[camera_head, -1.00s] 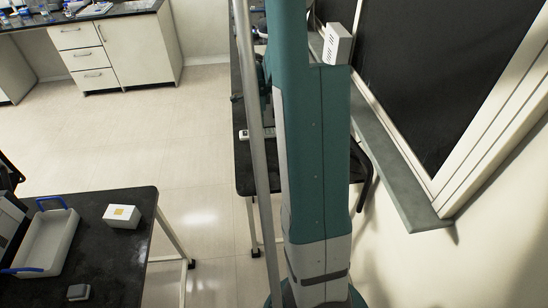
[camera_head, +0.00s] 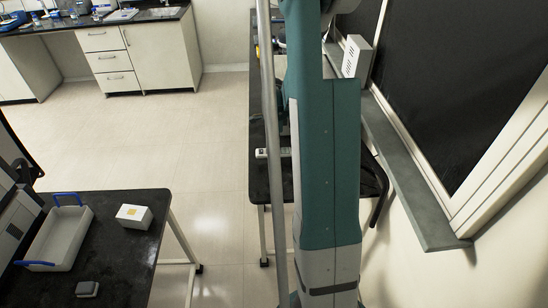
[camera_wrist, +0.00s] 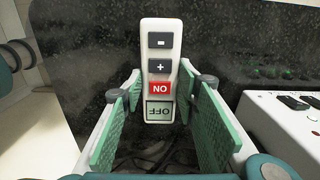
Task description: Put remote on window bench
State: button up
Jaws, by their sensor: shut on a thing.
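The remote (camera_wrist: 160,60) is white, with grey minus and plus buttons, a red ON button and a pale OFF button. It shows in the wrist view between the green finger pads of my gripper (camera_wrist: 163,95), which is shut on it. Behind it is a dark speckled surface (camera_wrist: 85,60). The dark-topped bench beside the window (camera_head: 258,183) is partly hidden by my arm. A small white item (camera_head: 262,153) lies on it; I cannot tell what it is.
A white device with black switches (camera_wrist: 290,125) stands close on the right in the wrist view. A dark table (camera_head: 130,255) at lower left holds a white tray (camera_head: 86,232), a white box (camera_head: 134,216) and a grey item (camera_head: 87,289). The floor between is clear.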

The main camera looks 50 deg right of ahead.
aim_at(274, 161)
jog(key=shift+f, duration=0.2)
jog(key=shift+f, duration=1.8)
jog(key=shift+f+b, duration=0.2)
jog(key=shift+b, duration=0.2)
jog(key=o, duration=0.9)
jog(key=shift+o, duration=0.2)
jog(key=shift+r, duration=0.15)
jog(key=shift+r+p, duration=0.9)
jog(key=shift+r, duration=5.15)
